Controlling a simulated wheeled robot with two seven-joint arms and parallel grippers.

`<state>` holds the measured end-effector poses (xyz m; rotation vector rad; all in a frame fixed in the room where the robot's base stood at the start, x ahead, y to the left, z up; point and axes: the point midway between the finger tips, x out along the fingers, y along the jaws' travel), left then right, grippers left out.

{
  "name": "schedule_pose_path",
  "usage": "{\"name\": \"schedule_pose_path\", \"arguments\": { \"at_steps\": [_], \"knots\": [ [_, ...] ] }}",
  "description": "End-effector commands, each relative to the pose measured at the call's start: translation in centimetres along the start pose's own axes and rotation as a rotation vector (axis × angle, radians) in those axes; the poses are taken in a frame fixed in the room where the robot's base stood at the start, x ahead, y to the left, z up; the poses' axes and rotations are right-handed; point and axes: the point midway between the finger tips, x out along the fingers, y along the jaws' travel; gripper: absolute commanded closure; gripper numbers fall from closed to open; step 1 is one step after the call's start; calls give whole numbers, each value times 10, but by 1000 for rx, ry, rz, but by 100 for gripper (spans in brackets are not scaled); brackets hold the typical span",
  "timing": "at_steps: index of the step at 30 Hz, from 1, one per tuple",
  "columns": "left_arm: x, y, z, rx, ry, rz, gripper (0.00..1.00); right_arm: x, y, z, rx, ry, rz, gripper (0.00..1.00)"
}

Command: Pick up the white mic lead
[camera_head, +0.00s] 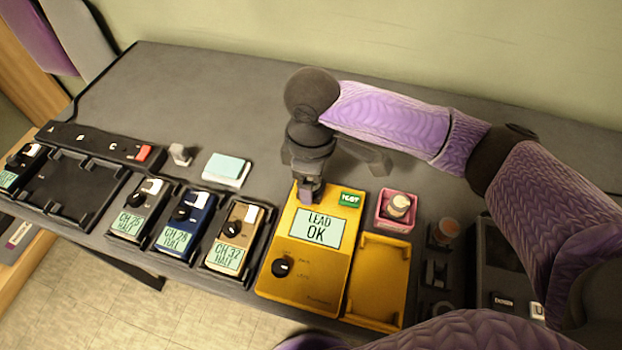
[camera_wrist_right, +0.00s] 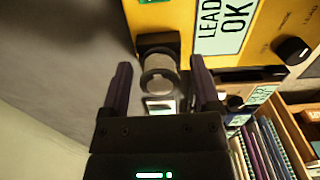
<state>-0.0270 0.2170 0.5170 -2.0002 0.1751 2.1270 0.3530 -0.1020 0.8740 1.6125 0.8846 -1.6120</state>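My right gripper (camera_head: 306,178) is over the top left edge of the yellow tester (camera_head: 271,287), whose screen reads "LEAD OK". In the right wrist view the gripper (camera_wrist_right: 160,82) is open. Its fingers are apart on either side of a round grey plug-like piece (camera_wrist_right: 160,74) at a black socket on the yellow tester (camera_wrist_right: 165,15). I see no contact between the fingers and the piece. I cannot tell whether this piece belongs to the white mic lead, and no white cable stands out in either view. My left gripper is not in view.
Several packs, including a blue one (camera_head: 184,225), stand in black holders left of the tester. A pale blue pad (camera_head: 227,168) and a small grey piece (camera_head: 180,154) lie behind them. A pink box (camera_head: 395,222) stands right. The back left table is clear.

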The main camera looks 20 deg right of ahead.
Motion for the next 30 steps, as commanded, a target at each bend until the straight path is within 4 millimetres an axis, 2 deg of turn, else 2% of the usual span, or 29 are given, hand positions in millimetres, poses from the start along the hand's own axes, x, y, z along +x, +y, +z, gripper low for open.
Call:
{"name": "schedule_pose_path", "arguments": {
  "at_steps": [1,9,11,17,19,27,30],
  "knots": [
    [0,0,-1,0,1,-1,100,0,0,0,0,0,0,33],
    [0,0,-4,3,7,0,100,0,0,0,0,0,0,90],
    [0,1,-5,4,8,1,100,0,0,0,0,0,0,100],
    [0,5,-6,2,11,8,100,-1,0,0,0,0,0,100],
    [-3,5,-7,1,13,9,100,-6,0,0,0,2,1,100],
    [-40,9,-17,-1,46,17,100,-78,0,-1,-1,5,3,100],
    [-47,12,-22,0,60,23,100,-95,0,-1,-3,3,2,100]
  ]
}}
